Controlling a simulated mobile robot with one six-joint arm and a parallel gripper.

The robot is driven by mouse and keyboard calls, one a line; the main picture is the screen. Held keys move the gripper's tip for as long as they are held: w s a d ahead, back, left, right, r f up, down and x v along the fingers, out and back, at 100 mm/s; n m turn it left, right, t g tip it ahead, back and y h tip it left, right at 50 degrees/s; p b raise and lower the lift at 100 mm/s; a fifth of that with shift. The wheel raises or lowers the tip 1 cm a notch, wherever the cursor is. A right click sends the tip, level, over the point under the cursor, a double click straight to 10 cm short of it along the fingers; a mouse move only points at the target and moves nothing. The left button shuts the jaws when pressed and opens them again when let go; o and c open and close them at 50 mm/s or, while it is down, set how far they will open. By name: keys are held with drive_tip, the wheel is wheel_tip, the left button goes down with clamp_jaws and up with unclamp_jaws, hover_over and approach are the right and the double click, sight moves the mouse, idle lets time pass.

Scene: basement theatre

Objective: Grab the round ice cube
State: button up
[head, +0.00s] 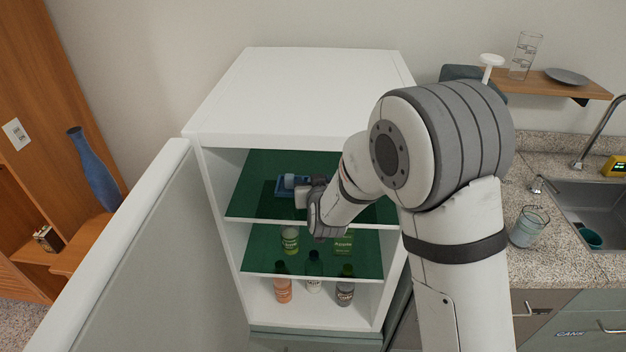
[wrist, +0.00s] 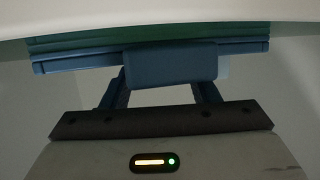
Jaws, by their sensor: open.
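I cannot make out a round ice cube in either view. A blue tray-like object (head: 292,186) lies on the top green shelf inside the open white fridge. In the wrist view, a wide blue edge (wrist: 80,63) and a blue block (wrist: 170,65) are just ahead of my gripper (wrist: 162,85). The block covers the fingertips, and its contact with them is unclear. A small pale patch (wrist: 223,68) shows right of the block; I cannot tell what it is. In the head view my gripper (head: 304,198) reaches into the top compartment, beside the blue object. It is open.
Bottles (head: 283,289) stand on the lower shelves. A drinking glass (head: 529,226) stands on the counter by the sink (head: 595,205) at right.

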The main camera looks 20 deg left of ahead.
drive_tip(key=shift+w, duration=0.1)
clamp_jaws()
idle(0.6)
